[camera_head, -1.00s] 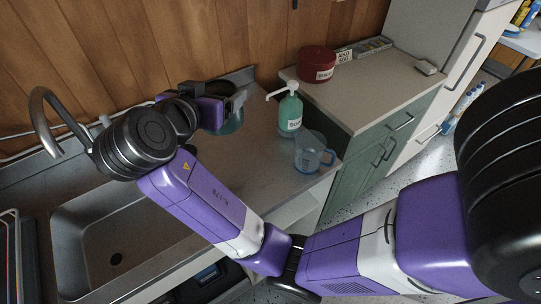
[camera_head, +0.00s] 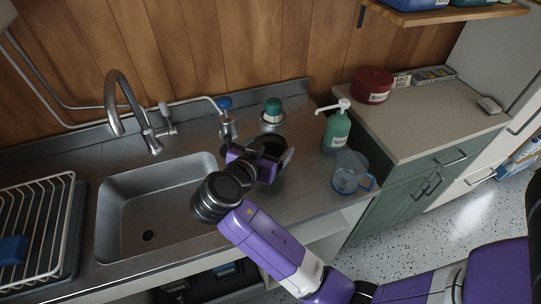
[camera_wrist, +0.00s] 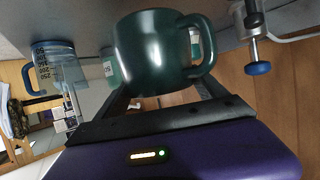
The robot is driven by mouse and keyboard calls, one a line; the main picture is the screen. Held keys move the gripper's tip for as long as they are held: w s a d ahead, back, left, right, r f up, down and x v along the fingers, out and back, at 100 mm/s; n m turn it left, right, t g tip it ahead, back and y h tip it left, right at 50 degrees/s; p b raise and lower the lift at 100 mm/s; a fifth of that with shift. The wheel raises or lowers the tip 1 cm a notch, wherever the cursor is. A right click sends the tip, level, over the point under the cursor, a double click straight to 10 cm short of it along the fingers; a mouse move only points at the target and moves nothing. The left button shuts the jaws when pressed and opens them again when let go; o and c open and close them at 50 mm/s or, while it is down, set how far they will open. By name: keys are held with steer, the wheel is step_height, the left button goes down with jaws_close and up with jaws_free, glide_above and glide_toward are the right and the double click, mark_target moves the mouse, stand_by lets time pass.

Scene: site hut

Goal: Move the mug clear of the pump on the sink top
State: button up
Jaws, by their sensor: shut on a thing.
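My gripper (camera_head: 273,160) is over the sink top (camera_head: 300,195), right of the basin. In the wrist view it is shut on a dark green mug (camera_wrist: 155,50), whose handle sticks out to the right. In the head view my wrist and fingers cover most of the mug. I cannot tell whether the mug touches the sink top. The green pump bottle (camera_head: 336,132) with a white spout stands to the right of my gripper, with a visible gap between them in the head view.
A clear measuring jug (camera_head: 350,174) stands in front of the pump bottle. A green-topped brush (camera_head: 273,110) in a holder and a blue-knobbed fitting (camera_head: 225,112) stand behind my gripper. The basin (camera_head: 130,205) with its tap (camera_head: 112,95) lies left. A dish rack (camera_head: 40,225) is far left.

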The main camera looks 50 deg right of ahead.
mark_target(278, 149)
steer(key=shift+f, duration=2)
steer(key=shift+f, duration=0.1)
steer(key=o, duration=1.8)
steer(key=shift+r, duration=0.2)
steer(key=b+v, duration=0.1)
steer(key=v, duration=1.1)
steer(key=shift+b, duration=0.35)
steer(key=shift+f, duration=0.1)
